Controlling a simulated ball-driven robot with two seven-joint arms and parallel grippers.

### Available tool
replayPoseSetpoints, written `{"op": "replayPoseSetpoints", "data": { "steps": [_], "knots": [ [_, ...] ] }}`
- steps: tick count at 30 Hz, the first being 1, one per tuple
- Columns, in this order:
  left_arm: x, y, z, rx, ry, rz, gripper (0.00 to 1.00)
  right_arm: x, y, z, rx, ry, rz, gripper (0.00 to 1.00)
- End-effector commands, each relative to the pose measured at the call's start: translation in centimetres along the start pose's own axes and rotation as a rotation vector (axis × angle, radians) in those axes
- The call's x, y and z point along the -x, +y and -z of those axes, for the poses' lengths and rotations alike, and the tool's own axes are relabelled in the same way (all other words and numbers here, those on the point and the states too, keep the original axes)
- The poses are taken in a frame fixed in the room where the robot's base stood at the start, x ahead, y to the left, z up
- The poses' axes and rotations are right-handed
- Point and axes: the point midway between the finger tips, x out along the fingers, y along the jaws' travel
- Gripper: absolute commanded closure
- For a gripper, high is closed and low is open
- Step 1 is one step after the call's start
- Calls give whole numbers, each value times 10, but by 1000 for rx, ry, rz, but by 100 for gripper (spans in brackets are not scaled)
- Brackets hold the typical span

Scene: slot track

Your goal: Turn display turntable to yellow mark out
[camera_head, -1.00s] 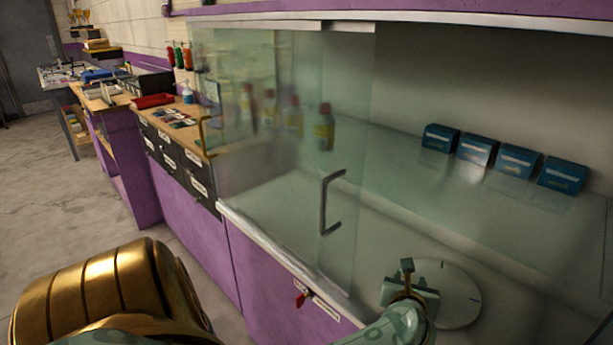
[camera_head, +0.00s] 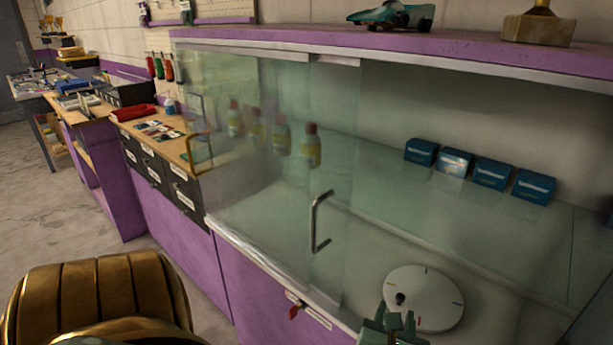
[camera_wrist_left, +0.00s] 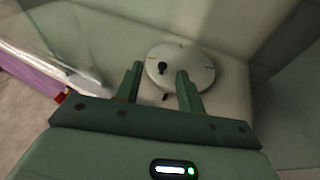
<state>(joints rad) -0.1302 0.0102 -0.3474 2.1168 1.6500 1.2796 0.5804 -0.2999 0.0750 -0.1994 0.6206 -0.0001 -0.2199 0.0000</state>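The display turntable (camera_head: 432,290) is a round white disc lying inside the glass case at the lower right. It also shows in the left wrist view (camera_wrist_left: 195,70). A dark knob (camera_head: 400,298) stands on its left part, near the rim. My left gripper (camera_head: 394,318) is at the disc's near edge, fingers apart and empty. In the left wrist view its fingers (camera_wrist_left: 160,88) point toward the disc, with the knob beyond the gap. My right gripper is not in view.
A sliding glass door with a handle (camera_head: 318,222) covers the case's left part; its right part is open. Blue boxes (camera_head: 492,173) stand along the back. Bottles (camera_head: 312,147) show behind the glass. A red key (camera_head: 293,312) sits on the purple front.

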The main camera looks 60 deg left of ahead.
Motion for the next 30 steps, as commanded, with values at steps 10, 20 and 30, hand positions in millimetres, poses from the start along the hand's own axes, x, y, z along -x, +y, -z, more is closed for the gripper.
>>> {"op": "replayPoseSetpoints", "data": {
  "steps": [10, 20, 30],
  "knots": [
    [26, -4, -76, -512, -478, 28, 62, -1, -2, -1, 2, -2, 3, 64],
    [82, -45, -101, -1215, -937, 48, 62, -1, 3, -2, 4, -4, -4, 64],
    [116, -78, -43, -2031, -1270, 117, 62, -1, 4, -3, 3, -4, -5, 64]
  ]
}}
